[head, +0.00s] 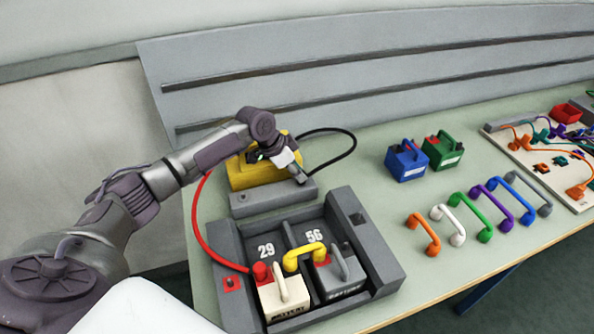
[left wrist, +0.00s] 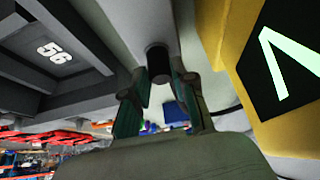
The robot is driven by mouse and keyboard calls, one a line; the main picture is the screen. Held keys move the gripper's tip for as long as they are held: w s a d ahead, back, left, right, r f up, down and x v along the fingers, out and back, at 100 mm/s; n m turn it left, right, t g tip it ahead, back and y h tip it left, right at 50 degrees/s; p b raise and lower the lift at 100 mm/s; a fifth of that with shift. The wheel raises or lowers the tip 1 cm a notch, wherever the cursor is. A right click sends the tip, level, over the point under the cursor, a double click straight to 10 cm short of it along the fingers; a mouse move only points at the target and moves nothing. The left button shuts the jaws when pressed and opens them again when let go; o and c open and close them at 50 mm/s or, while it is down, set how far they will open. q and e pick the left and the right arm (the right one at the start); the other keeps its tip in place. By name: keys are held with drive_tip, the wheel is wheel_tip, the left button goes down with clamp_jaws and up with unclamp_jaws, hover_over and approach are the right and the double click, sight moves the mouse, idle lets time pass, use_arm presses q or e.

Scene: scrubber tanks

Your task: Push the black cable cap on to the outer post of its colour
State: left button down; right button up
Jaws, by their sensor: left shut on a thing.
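My left gripper (head: 293,168) is at the grey block in front of the yellow box, shut on the black cable cap. The dark round cap (left wrist: 158,62) shows between the fingertips (left wrist: 158,84) in the left wrist view, close to a grey surface; I cannot tell whether it touches. In the head view the gripper mostly hides it. Its black cable (head: 352,150) loops right from the yellow box. The grey battery (head: 342,280) sits in the right bay marked 56; its outer black post (head: 346,247) looks bare. My right gripper is not in view.
The cream battery (head: 283,297) carries the red cap (head: 261,270) and red cable (head: 200,225). A yellow link (head: 305,254) bridges the batteries inside the grey tray (head: 377,245). Blue (head: 406,163) and green (head: 443,150) batteries and several coloured links stand to the right.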

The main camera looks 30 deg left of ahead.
use_arm(q)
drive_tip(key=shift+r, duration=0.1)
idle(0.3)
wheel_tip(320, 180, up, 5)
drive_tip(key=p, duration=0.4)
drive_tip(key=shift+p, duration=0.4)
wheel_tip(320, 180, up, 5)
drive_tip(key=n+p, duration=0.2)
drive_tip(key=p, duration=0.5)
drive_tip(key=shift+f+t+y, duration=0.2)
drive_tip(key=shift+t+y, duration=0.1)
drive_tip(key=shift+y, duration=0.1)
